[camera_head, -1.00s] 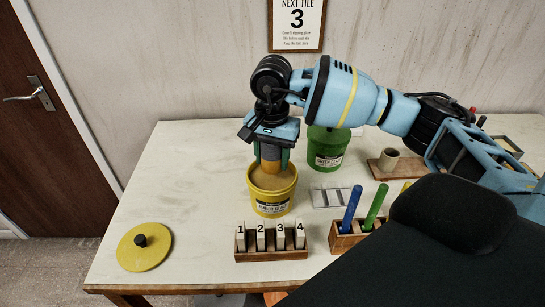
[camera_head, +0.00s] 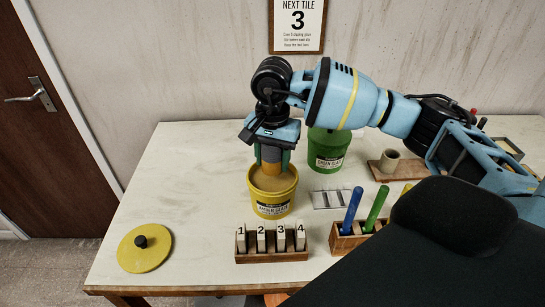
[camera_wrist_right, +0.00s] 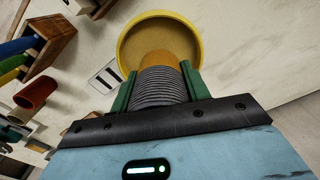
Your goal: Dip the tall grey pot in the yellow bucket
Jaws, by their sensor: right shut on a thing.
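The yellow bucket (camera_head: 272,201), labelled amber glaze, stands open on the table, full of tan-amber glaze. My right gripper (camera_head: 271,156) points down over it and is shut on the tall grey pot (camera_wrist_right: 160,85). The pot's grey ribbed part shows between the green fingers in the right wrist view. Its lower part is amber (camera_head: 271,168) and is within the bucket's rim outline. Whether its end touches the glaze I cannot tell. My left gripper is not in view.
A green bucket (camera_head: 328,150) stands behind right. A rack of numbered tiles (camera_head: 271,256) is in front, with a brush holder (camera_head: 345,243) right of it. A yellow lid (camera_head: 144,248) lies front left. A small cup (camera_head: 389,161) stands on a board. The table's left is clear.

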